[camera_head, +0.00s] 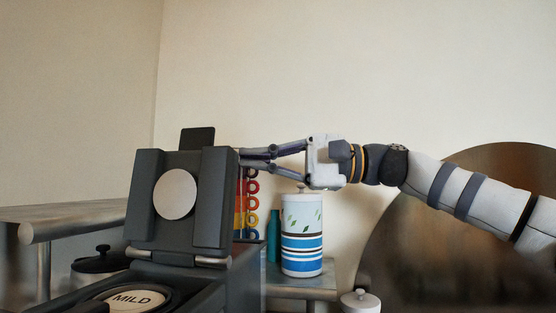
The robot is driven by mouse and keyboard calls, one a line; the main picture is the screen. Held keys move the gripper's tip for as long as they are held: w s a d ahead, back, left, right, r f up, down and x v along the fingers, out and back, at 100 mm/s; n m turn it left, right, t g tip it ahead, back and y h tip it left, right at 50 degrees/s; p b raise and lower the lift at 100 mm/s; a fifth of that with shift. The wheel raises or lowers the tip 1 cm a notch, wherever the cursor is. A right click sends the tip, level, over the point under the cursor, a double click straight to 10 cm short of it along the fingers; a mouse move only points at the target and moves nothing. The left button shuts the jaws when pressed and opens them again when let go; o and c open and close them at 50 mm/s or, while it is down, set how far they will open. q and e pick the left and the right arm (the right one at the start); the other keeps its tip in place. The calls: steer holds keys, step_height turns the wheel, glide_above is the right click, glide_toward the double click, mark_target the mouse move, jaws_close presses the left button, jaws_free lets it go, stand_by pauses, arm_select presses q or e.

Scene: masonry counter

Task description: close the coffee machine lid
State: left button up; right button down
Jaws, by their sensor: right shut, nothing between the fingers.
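The coffee machine lid (180,205) is a dark grey panel with a pale round disc, standing raised and nearly upright at the back of the machine. The coffee machine body (200,288) is below it, with a capsule marked "MILD" (132,298) in its open top. My right gripper (244,155) is shut and empty, its fingers pointing left. Its fingertips are at the lid's upper right edge; part of them is hidden behind the lid, and I cannot tell whether they touch it. My left gripper is not in view.
A striped canister (302,240) with leaf marks stands under my right gripper, beside a teal bottle (273,236) and colourful rings (251,205). A white lidded jar (360,301) is at lower right.

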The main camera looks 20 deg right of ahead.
mark_target(226, 149)
steer(key=a, duration=0.1)
steer(key=s+a, duration=0.1)
steer(key=a, duration=0.1)
steer(key=a+r+p, duration=0.1)
steer(key=a, duration=0.1)
steer(key=shift+s+a, duration=0.25)
steer(key=shift+s, duration=0.05)
